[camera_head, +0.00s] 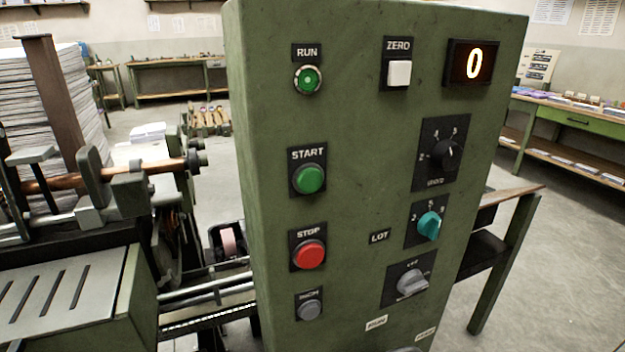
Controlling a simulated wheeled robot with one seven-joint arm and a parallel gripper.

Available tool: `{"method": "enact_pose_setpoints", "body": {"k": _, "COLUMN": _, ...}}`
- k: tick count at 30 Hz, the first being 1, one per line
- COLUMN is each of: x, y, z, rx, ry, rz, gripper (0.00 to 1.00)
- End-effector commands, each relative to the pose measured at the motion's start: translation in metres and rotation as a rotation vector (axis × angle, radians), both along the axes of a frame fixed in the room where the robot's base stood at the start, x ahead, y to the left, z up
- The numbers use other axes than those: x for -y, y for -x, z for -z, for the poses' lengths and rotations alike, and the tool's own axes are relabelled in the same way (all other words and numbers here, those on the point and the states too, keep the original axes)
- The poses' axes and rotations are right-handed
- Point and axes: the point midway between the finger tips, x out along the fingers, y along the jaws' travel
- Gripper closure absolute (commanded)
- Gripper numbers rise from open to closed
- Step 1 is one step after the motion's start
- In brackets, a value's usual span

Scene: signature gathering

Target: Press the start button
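A green control panel (365,130) stands upright in the middle of the head view. The start button (309,178) is a round green cap on a black plate marked START, at the panel's left side. Above it is the green RUN lamp (308,79) with a metal ring. Below it is the red stop button (309,254) on a plate marked STOP. The start button is in full view with nothing in front of it. My gripper is not in view.
A white ZERO button (399,73), a display reading 0 (474,64), a black knob (447,154), a teal knob (429,225) and a grey knob (411,282) share the panel. Machinery (110,190) and a paper stack (50,110) stand left. A workbench (575,115) stands right.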

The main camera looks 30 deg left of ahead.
Motion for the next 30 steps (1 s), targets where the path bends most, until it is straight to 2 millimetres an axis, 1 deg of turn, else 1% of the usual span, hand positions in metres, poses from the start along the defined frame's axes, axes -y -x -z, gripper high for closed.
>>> {"method": "enact_pose_setpoints", "body": {"k": 1, "x": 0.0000, "y": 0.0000, "z": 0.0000, "rx": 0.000, "ry": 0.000, "rz": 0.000, "gripper": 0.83}}
{"method": "enact_pose_setpoints", "body": {"k": 6, "x": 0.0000, "y": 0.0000, "z": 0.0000, "rx": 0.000, "ry": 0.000, "rz": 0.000, "gripper": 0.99}}
{"method": "enact_pose_setpoints", "body": {"k": 7, "x": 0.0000, "y": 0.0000, "z": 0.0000, "rx": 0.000, "ry": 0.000, "rz": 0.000, "gripper": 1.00}}
{"method": "enact_pose_setpoints", "body": {"k": 30, "x": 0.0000, "y": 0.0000, "z": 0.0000, "rx": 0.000, "ry": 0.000, "rz": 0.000, "gripper": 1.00}}
